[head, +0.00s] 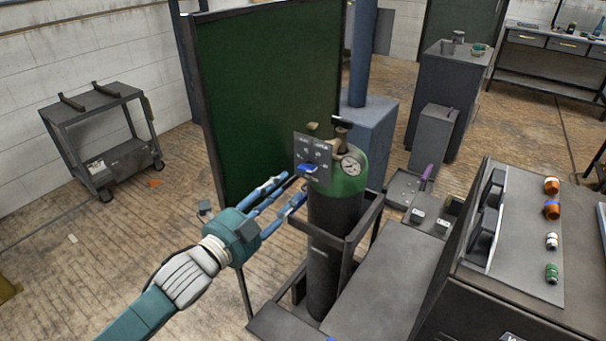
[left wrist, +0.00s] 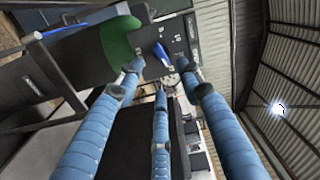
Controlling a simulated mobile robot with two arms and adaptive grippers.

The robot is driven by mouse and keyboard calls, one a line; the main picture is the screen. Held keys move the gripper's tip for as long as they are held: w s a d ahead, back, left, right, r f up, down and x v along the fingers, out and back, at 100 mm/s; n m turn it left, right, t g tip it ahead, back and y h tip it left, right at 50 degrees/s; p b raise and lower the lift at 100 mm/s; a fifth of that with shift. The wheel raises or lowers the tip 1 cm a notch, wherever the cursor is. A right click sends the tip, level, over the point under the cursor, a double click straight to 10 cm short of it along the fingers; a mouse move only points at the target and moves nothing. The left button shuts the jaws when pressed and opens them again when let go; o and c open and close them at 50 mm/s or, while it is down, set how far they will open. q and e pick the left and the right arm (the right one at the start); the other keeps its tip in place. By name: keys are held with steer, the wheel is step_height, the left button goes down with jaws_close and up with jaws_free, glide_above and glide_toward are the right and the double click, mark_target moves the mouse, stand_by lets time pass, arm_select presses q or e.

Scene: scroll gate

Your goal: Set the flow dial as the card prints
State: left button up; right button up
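A dark panel (head: 313,150) with small light marks stands at the top of a gas cylinder (head: 335,215) with a green shoulder. A blue flow dial (head: 308,168) sits on the panel's face. In the left wrist view the blue dial (left wrist: 162,54) shows just beyond the fingertips. My left gripper (head: 290,189) is close in front of the panel, below and left of the dial. Its three blue fingers (left wrist: 160,76) are spread, with nothing between them. I cannot make out the print on the panel, nor a separate card. My right gripper is not in view.
A round gauge (head: 351,165) sits right of the panel. The cylinder stands in a dark frame (head: 325,236). A green screen (head: 265,85) rises behind. A bench (head: 522,235) with several small fittings is at right. A cart (head: 98,120) stands far left; floor between is mostly clear.

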mark_target(308, 168)
arm_select(q)
steer(key=p+x, duration=0.1)
steer(key=x, duration=0.7)
steer(key=shift+w+f, duration=0.15)
steer(key=shift+w, duration=0.2)
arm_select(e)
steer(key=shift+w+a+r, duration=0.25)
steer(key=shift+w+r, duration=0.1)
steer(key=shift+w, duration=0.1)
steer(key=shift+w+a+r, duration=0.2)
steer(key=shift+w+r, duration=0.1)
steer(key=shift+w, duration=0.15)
arm_select(q)
steer(key=shift+d, duration=0.15)
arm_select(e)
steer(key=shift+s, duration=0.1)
arm_select(q)
jaws_close()
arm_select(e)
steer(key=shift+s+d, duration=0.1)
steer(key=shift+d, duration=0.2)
